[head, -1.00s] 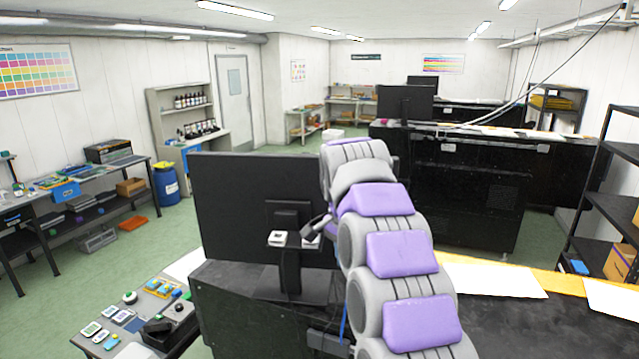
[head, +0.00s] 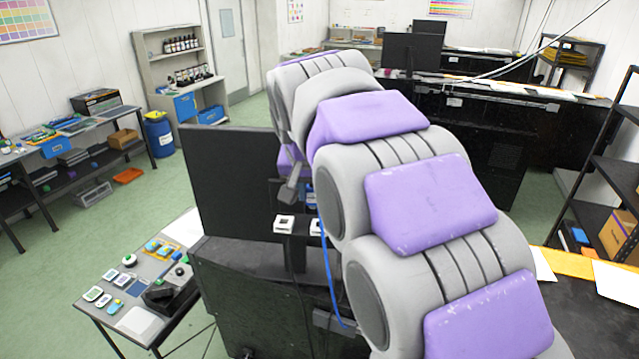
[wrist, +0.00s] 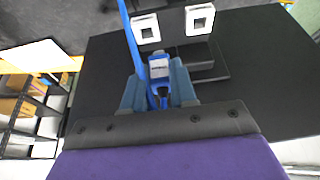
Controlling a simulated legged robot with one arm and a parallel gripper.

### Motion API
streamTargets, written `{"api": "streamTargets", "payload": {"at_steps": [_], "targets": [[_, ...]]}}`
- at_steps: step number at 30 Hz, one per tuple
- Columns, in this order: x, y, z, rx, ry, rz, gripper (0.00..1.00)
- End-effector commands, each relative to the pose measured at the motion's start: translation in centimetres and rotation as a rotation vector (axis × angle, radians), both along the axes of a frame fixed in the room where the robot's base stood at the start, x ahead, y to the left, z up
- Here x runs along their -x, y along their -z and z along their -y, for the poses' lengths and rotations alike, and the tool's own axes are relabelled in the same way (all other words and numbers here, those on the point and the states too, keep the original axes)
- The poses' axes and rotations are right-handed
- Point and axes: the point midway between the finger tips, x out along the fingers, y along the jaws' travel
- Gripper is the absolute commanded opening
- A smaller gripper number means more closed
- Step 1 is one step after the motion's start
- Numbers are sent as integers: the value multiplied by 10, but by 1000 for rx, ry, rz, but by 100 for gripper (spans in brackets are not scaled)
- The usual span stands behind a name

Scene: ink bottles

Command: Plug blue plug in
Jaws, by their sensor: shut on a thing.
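My gripper (wrist: 157,88) is shut on the blue plug (wrist: 158,67), seen in the wrist view with its blue cable (wrist: 127,40) running up and left. Two white square sockets with dark openings, the left (wrist: 146,28) and the right (wrist: 200,19), lie beyond the plug, which appears apart from them.
A black monitor (head: 232,185) stands behind the sockets on a dark cabinet (head: 240,300). A side table (head: 135,318) with small coloured items is at lower left. Dark shelving (head: 600,195) stands at right. Green floor is open at left.

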Motion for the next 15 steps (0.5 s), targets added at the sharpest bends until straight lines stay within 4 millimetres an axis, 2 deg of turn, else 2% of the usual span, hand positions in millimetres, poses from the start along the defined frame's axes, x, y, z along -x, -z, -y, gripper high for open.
{"api": "streamTargets", "payload": {"at_steps": [9, 15], "targets": [[0, 28, 19, -12, 2, -4, 0], [-1, 43, 12, -7, 4, -2, 0]]}}
